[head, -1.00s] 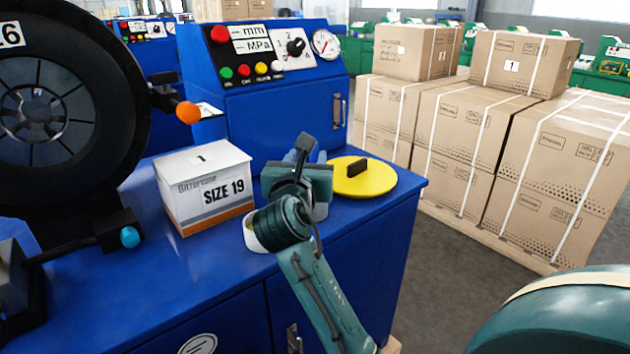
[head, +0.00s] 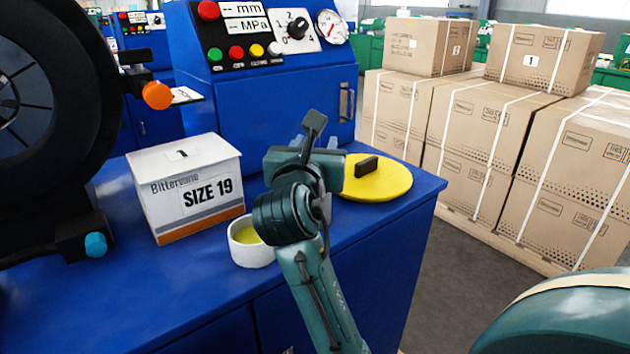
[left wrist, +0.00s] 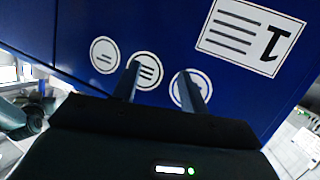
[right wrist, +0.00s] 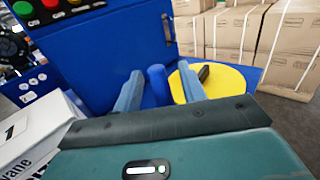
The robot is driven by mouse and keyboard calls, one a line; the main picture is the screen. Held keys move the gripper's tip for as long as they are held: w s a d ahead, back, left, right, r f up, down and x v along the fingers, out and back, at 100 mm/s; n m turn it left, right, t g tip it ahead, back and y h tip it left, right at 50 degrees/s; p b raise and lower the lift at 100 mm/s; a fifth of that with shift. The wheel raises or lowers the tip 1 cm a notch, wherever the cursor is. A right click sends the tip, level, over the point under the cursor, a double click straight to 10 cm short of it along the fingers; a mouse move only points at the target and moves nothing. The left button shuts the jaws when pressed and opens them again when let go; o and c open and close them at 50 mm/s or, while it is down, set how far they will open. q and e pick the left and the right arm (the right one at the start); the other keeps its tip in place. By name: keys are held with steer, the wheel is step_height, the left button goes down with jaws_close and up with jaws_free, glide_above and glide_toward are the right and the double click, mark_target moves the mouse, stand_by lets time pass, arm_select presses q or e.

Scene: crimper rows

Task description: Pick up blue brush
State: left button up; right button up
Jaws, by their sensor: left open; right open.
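The blue brush shows in the right wrist view as an upright blue handle (right wrist: 157,86) between the finger lines of my right gripper (right wrist: 159,72). The gripper is open, and I cannot tell how far the handle lies beyond the fingertips. In the head view my right gripper (head: 315,146) is above the bench, and its arm and wrist hide most of the brush. A white tub (head: 243,251) with yellow contents stands partly hidden behind the wrist. My left gripper (left wrist: 160,80) is open and empty, facing a blue cabinet front; it is outside the head view.
A white SIZE 19 box (head: 190,190) stands left of the tub. A yellow lid (head: 385,188) with a black grip lies right of my gripper. The blue control panel (head: 280,100) rises behind. Strapped cartons (head: 470,150) stand beyond the bench's right edge.

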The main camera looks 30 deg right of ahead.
arm_select(q)
steer(key=shift+w+r, duration=0.1)
steer(key=shift+a, duration=0.1)
arm_select(e)
steer(key=shift+c, duration=0.2)
jaws_close()
